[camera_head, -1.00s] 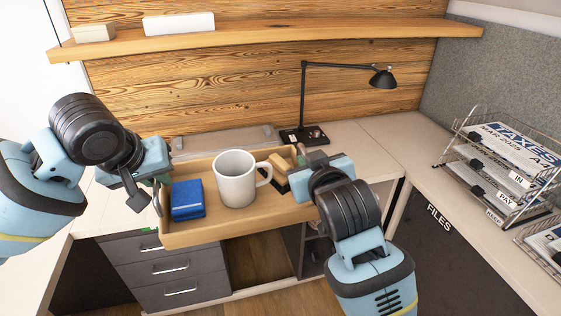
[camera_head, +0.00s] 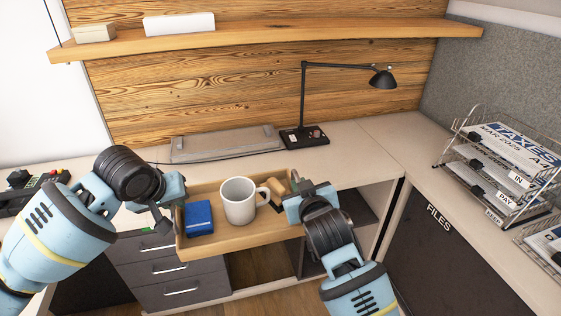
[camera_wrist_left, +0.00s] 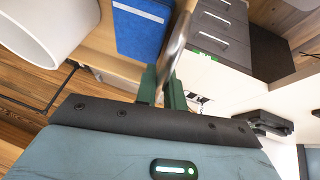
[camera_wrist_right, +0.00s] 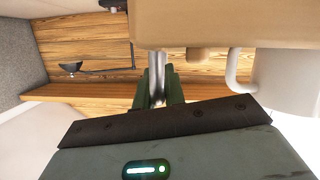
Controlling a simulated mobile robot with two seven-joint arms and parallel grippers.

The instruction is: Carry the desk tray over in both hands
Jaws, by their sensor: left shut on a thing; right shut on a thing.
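The wooden desk tray (camera_head: 250,239) is held between my two grippers, in front of the desk edge and over the drawers. It carries a blue box (camera_head: 199,218), a white mug (camera_head: 239,201) and a tan and black item (camera_head: 272,190) partly hidden behind the mug. My left gripper (camera_head: 174,206) is shut on the tray's left handle, a metal bar seen in the left wrist view (camera_wrist_left: 178,45). My right gripper (camera_head: 294,203) is shut on the right handle, seen in the right wrist view (camera_wrist_right: 157,75). The mug stands upright.
A black lamp (camera_head: 303,135) and a grey flat case (camera_head: 225,144) are at the back of the desk (camera_head: 350,150). A wire file rack (camera_head: 500,165) stands at the right. A dark device (camera_head: 30,190) lies at the left. The middle desktop is clear.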

